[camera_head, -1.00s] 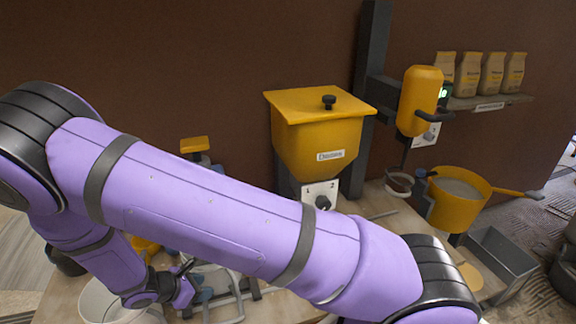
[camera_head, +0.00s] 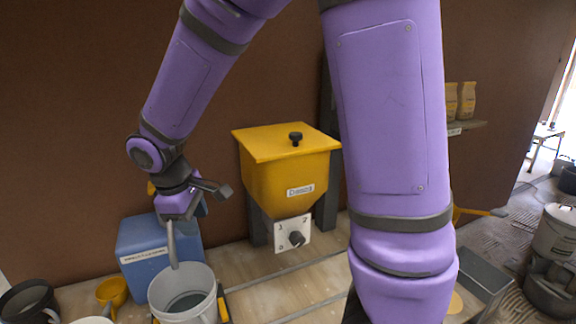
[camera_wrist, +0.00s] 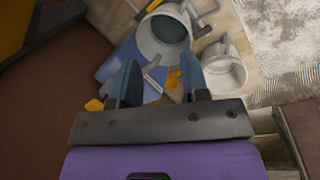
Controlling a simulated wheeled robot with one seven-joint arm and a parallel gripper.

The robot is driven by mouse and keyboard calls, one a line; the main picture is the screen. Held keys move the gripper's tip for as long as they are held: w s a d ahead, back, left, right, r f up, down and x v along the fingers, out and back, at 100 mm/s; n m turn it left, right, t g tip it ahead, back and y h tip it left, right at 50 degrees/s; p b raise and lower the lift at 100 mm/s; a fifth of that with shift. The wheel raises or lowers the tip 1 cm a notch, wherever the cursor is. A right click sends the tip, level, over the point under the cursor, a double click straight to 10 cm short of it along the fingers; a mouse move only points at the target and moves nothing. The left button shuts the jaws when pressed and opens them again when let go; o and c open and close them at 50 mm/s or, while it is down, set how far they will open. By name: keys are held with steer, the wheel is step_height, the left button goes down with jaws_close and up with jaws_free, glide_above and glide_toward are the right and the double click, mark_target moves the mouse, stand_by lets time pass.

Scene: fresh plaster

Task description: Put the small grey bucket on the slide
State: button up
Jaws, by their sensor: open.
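A grey-white bucket (camera_head: 165,292) with dark contents stands on the bench at the lower left of the head view, below my gripper (camera_head: 178,210). A bucket with dark contents (camera_wrist: 143,42) and a smaller pale vessel (camera_wrist: 238,75) show beyond my fingers in the wrist view. I cannot tell for certain which is the small grey bucket. My gripper (camera_wrist: 160,82) is open, with its two blue fingers apart and nothing held between them. Grey rails (camera_head: 300,282), perhaps the slide, run along the bench below the yellow hopper (camera_head: 275,185).
A blue container (camera_head: 150,255) stands against the wall behind the bucket. A yellow cup (camera_head: 112,292) and a black bucket (camera_head: 25,300) stand to its left. A grey trough (camera_head: 480,280) is at the right. The rails' front stretch looks clear.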

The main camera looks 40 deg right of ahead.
steer(key=s+d+r+m+t+y, duration=0.1)
steer(key=s+d+r+m+t, duration=0.1)
steer(key=s+d+r+m, duration=0.2)
steer(key=s+d+r+m+t+y, duration=0.1)
steer(key=s+d+r+m, duration=0.3)
steer(key=s+r, duration=0.7)
steer(key=s+d+t, duration=0.1)
steer(key=s, duration=0.3)
steer(key=shift+r+t+y, duration=0.2)
steer(key=shift+t+y, duration=0.1)
steer(key=shift+y, duration=0.1)
